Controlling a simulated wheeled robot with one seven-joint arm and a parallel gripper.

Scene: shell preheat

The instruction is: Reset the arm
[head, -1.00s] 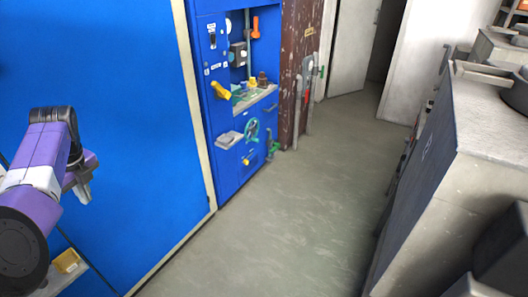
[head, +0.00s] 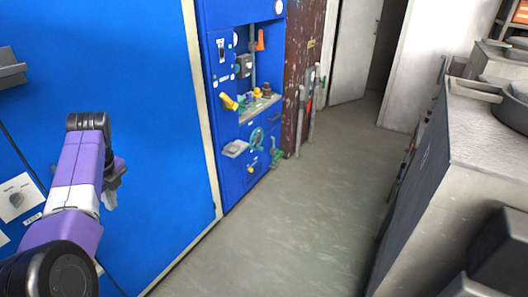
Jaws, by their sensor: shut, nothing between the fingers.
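My arm, purple with white and black parts, stands at the left of the head view in front of a blue wall panel (head: 150,60). My gripper (head: 110,198) hangs below the wrist, pointing down. It is shut and empty, clear of the panel's fittings as far as I can see. Part of it is hidden behind the wrist.
A blue cabinet (head: 218,150) with a yellow handle (head: 228,101) and a teal handwheel (head: 257,139) stands beyond the panel. A grey counter (head: 480,180) lines the right. The floor between (head: 290,215) is clear.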

